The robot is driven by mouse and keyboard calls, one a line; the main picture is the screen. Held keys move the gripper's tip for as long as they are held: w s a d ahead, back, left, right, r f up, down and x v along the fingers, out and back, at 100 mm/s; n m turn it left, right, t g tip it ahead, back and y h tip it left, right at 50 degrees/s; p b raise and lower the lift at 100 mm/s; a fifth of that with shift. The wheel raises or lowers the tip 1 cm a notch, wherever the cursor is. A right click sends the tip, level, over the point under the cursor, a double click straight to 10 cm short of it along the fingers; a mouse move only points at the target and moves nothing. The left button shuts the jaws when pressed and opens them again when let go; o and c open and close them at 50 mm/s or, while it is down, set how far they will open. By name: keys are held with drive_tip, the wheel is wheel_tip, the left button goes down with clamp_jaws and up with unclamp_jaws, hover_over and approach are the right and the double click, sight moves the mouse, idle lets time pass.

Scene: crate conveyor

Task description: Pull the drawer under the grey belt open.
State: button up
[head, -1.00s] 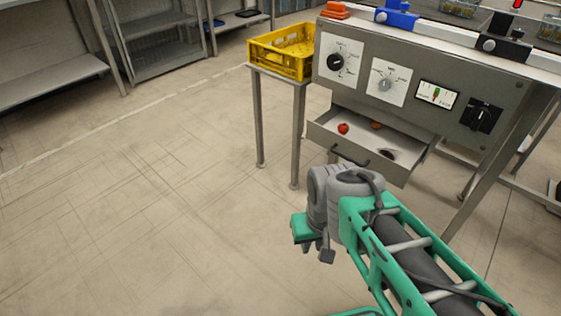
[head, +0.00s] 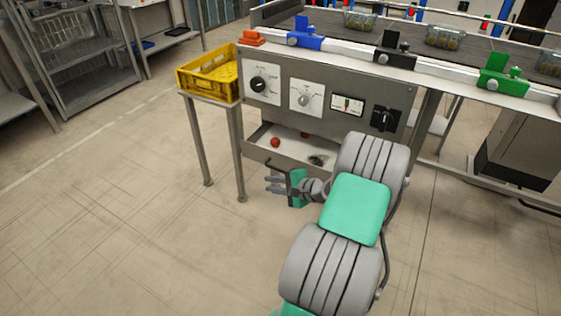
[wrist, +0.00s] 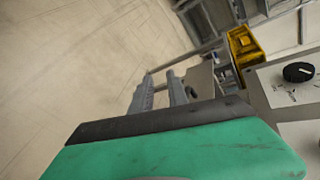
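The drawer (head: 257,152) under the control panel of the grey belt (head: 340,27) stands open, its inside in view. A round red item (head: 275,142), a partly hidden reddish item and a dark item (head: 318,160) are in it. Its dark bar handle (head: 270,165) is on the front, partly hidden near my arm. My gripper (head: 273,185) is just below and beside the handle in the head view. In the wrist view its two fingers (wrist: 161,92) stand apart with nothing visible gripped between them.
A yellow crate (head: 210,77) sits on a stand left of the panel. The panel has knobs (head: 259,85) and a black switch (head: 384,119). Blue (head: 305,34), black and green (head: 503,78) fittings line the belt edge. The floor at left is clear.

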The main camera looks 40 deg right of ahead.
sight(281, 170)
drive_tip(key=s+d+m+t+h, duration=0.3)
drive_tip(key=s+d+m, duration=0.15)
drive_tip(key=d, duration=0.25)
drive_tip(key=w, duration=0.2)
drive_tip(key=w+b, duration=0.1)
drive_tip(key=w, duration=0.2)
drive_tip(key=w+b, duration=0.1)
drive_tip(key=w, duration=0.2)
drive_tip(key=shift+a+f, duration=0.1)
drive_tip(key=shift+f, duration=0.3)
drive_tip(key=shift+c, duration=0.2)
clamp_jaws()
